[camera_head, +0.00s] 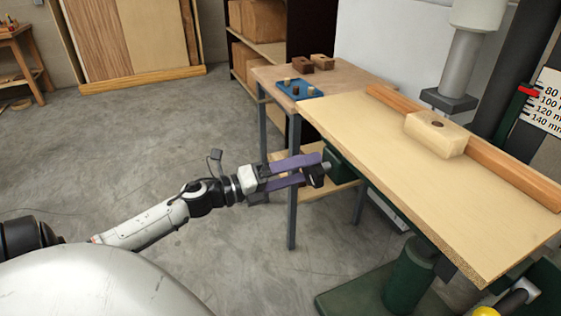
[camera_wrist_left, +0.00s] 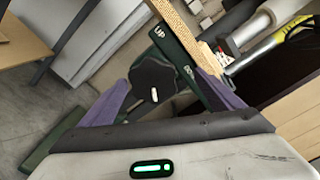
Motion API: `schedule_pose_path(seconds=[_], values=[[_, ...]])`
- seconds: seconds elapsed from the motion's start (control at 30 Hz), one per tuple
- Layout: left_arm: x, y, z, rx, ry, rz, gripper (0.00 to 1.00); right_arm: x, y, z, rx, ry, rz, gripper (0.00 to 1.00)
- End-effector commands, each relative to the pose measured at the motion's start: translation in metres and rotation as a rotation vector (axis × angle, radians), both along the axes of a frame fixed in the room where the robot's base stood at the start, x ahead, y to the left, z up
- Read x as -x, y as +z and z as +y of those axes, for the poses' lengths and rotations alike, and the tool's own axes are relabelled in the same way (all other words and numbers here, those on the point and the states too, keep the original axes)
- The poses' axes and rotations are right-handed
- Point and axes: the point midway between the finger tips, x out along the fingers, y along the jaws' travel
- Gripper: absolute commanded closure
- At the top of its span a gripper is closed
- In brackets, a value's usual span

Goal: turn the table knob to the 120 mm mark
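The black lobed table knob (camera_wrist_left: 155,80), with a white mark on its face, sits beside a green plate lettered "UP" (camera_wrist_left: 158,31) in the left wrist view. My left gripper (camera_head: 320,168) is at the left edge of the drill press table (camera_head: 405,185). Its purple fingers stand apart on either side of the knob in the wrist view (camera_wrist_left: 165,84), with a visible gap on the right; contact cannot be told. In the head view the fingers largely hide the knob. The height scale (camera_head: 545,108) reads 80 to 140, and its red pointer (camera_head: 528,91) is near 80. My right gripper is out of view.
A light wood block (camera_head: 436,134) rests on the table against the wooden fence (camera_head: 505,178), below the spindle (camera_head: 449,98). A side table (camera_head: 290,73) with a blue tray (camera_head: 299,89) stands behind. The green press base (camera_head: 345,302) is below; open floor lies left.

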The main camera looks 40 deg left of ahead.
Motion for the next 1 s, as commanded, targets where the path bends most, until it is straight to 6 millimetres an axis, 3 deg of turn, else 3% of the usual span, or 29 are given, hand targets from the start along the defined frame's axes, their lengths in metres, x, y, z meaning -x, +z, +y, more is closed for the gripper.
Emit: schedule_pose_path(seconds=[0.1, 0.3, 0.8, 0.87, 0.93, 1.0], values=[[0.022, -0.001, 0.009, 0.002, 0.001, 0.002, 0.17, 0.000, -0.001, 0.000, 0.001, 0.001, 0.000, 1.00], [0.048, -0.001, 0.021, 0.002, 0.003, 0.001, 0.17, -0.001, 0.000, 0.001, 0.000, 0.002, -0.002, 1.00], [0.058, -0.003, 0.025, 0.017, 0.011, 0.008, 0.17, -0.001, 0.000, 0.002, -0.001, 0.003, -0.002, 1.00], [0.059, -0.013, 0.022, 0.089, 0.037, 0.035, 0.17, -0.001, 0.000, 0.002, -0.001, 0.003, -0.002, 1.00], [0.063, -0.037, 0.017, 0.258, 0.106, 0.103, 0.17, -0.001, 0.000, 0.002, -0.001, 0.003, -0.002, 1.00], [0.072, -0.076, 0.004, 0.517, 0.214, 0.215, 0.17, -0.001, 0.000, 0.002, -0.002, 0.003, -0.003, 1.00]])
